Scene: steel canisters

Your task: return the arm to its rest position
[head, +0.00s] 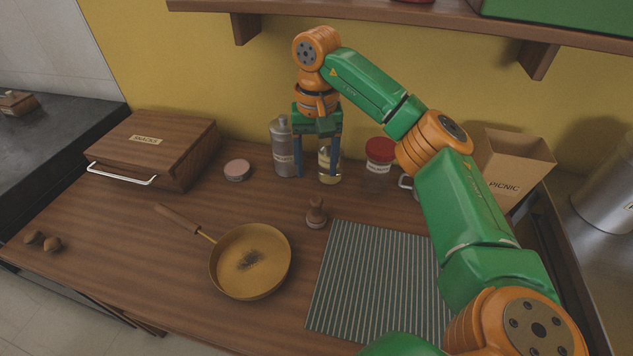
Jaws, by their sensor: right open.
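My right arm is green and orange. It comes in from the lower right and arches over the counter. Its gripper (318,168) points down at the back of the counter, with its two fingers apart. The left finger is beside a grey steel canister (283,150), and a bottle of yellowish liquid (329,166) shows between the fingers. I cannot tell whether the fingers touch either one. My left gripper is not in view.
A red-lidded jar (379,165) and a paper bag (508,165) stand to the right. A shelf (440,20) hangs above.

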